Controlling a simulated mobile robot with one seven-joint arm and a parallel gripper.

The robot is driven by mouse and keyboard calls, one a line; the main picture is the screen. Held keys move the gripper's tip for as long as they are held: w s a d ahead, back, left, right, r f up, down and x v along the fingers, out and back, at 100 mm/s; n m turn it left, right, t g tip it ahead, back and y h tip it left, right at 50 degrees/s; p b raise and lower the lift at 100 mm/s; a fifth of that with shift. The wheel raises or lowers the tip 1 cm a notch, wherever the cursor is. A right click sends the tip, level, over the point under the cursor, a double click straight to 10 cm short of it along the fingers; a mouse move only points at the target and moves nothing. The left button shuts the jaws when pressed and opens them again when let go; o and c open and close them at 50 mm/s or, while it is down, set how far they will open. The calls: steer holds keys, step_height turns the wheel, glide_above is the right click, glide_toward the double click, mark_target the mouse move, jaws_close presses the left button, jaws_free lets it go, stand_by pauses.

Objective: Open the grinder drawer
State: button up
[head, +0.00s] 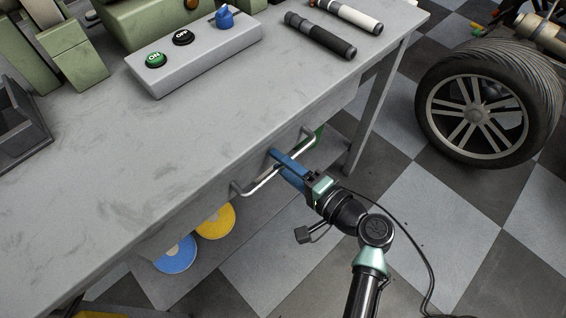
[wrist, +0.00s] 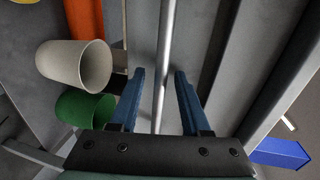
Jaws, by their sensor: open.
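The drawer's silver bar handle (head: 259,186) runs along the front of the grey workbench (head: 190,140), under the edge of its top. My gripper (head: 281,162) reaches in from the right with its blue fingers at the handle. In the wrist view, my gripper (wrist: 160,76) is open, and the handle bar (wrist: 164,55) passes between the two fingers with a gap on each side. The drawer front is seen at a steep angle and mostly hidden beneath the bench top; how far it stands out is hard to tell.
A switch box (head: 195,58) with ON and OFF buttons and a blue knob lies on the bench, near dark-handled tools (head: 320,36). Yellow (head: 216,222) and blue discs (head: 176,254) sit below. A wheel (head: 489,105) stands at right; checkered floor between is open.

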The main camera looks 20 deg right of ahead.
steer(key=shift+c, duration=0.4)
jaws_close()
stand_by(0.9)
